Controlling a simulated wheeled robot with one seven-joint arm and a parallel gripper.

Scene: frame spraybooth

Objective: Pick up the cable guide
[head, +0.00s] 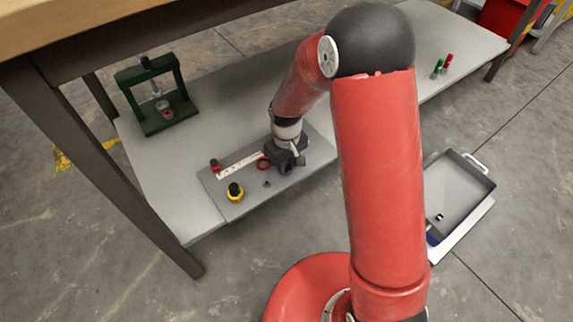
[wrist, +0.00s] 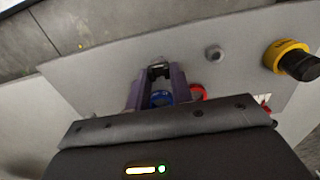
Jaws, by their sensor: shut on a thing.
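My gripper (wrist: 158,76) is low over the grey board in the wrist view, its two fingers closed on a small dark piece (wrist: 160,69). I take this piece to be the cable guide, though its shape is mostly hidden between the fingers. In the head view my gripper (head: 285,168) is at the right part of the board, and the held piece cannot be made out there. I cannot tell whether the piece touches the board.
On the grey board (head: 215,190) are a red ring (head: 263,163), a black knob with yellow base (head: 235,191), a small grey nut (head: 266,184) and a white ruler-like strip (head: 240,164). A blue ring (wrist: 161,98) shows between my fingers. A green press (head: 155,100) stands back left.

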